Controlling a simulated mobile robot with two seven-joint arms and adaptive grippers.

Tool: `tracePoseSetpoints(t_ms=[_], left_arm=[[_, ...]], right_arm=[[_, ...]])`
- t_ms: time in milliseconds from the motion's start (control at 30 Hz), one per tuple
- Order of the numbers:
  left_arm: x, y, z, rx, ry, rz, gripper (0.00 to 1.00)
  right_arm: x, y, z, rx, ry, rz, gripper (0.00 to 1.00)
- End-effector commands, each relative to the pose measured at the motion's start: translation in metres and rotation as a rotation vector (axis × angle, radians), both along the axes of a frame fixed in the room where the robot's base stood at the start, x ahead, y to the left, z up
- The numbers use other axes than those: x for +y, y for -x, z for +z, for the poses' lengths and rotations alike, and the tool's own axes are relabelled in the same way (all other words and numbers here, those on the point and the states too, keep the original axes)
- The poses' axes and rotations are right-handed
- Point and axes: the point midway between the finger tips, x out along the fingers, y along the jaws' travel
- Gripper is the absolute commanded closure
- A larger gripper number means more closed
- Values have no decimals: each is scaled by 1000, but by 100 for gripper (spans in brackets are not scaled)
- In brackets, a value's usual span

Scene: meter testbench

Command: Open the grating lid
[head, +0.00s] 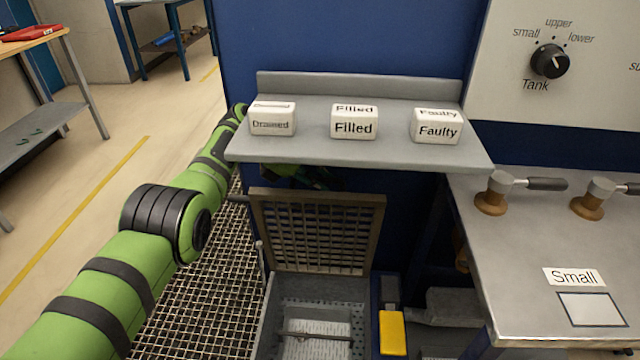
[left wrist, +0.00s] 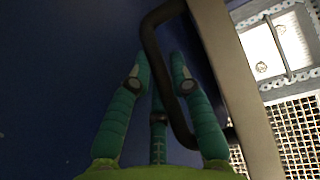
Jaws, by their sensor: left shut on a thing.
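The grating lid (head: 318,232), a brown-framed metal grid, stands raised, close to upright, at the back of the open grey box (head: 262,325). In the left wrist view the edge of the lid (left wrist: 232,75) runs down the right side, with a dark looped handle (left wrist: 150,45) on it. My left gripper (left wrist: 158,68) is shut on the handle, its green fingers around the bar. In the head view my left gripper (head: 300,178) is behind the lid's top edge, mostly hidden in shadow under the shelf. My right gripper is out of view.
A grey shelf (head: 310,148) with white blocks marked Drained (head: 272,124), Filled (head: 354,128) and Faulty (head: 436,131) overhangs the lid. A metal bench (head: 520,255) is at the right. A yellow-and-black object (head: 391,332) stands beside the box. Floor at the left is clear.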

Motion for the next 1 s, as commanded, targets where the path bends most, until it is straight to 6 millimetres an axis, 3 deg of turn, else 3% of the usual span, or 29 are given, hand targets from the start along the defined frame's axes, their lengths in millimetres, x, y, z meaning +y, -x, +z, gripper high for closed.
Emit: tracePoseSetpoints(t_ms=[267,300,367,767,1000], left_arm=[[2,1,-3,5,-10,-3,100],[2,1,-3,4,-10,-4,75],[2,1,-3,3,-9,-3,54],[1,0,1,0,-2,-1,54],[14,2,13,-3,-1,-1,54]], right_arm=[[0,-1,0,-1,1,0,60],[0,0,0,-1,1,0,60],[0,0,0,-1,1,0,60],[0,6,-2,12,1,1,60],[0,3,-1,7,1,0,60]])
